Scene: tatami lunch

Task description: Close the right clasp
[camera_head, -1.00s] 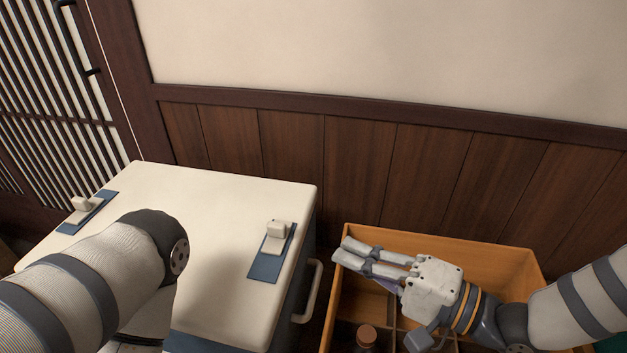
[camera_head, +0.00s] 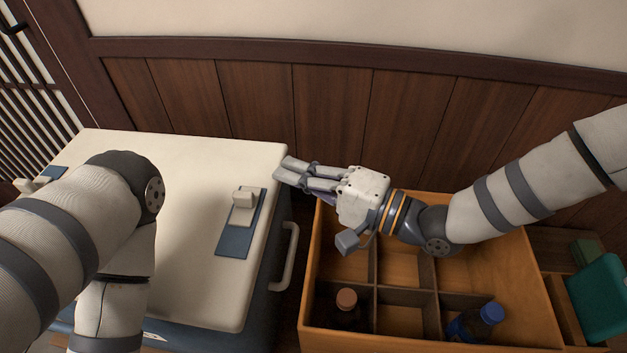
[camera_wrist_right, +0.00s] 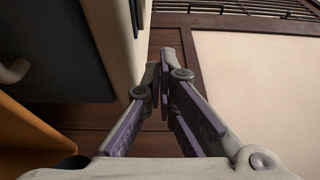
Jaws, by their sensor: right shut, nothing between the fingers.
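The right clasp (camera_head: 241,213) is a cream lever on a blue plate, on the right part of the cooler's white lid (camera_head: 200,160). Its cream block stands up from the plate. The left clasp (camera_head: 33,184) is partly hidden by my left arm. My right gripper (camera_head: 283,169) is shut and empty, just off the lid's far right corner, to the right of and beyond the right clasp. In the right wrist view its fingers (camera_wrist_right: 158,75) are together, with the cooler's side (camera_wrist_right: 50,50) at left. My left gripper is not visible; only its arm shows over the lid.
An orange wooden crate (camera_head: 311,285) with compartments stands right of the cooler, holding a bottle with a brown cap (camera_head: 346,299) and one with a blue cap (camera_head: 491,314). The cooler's side handle (camera_head: 290,258) faces the crate. A wood-panelled wall (camera_head: 330,110) is behind.

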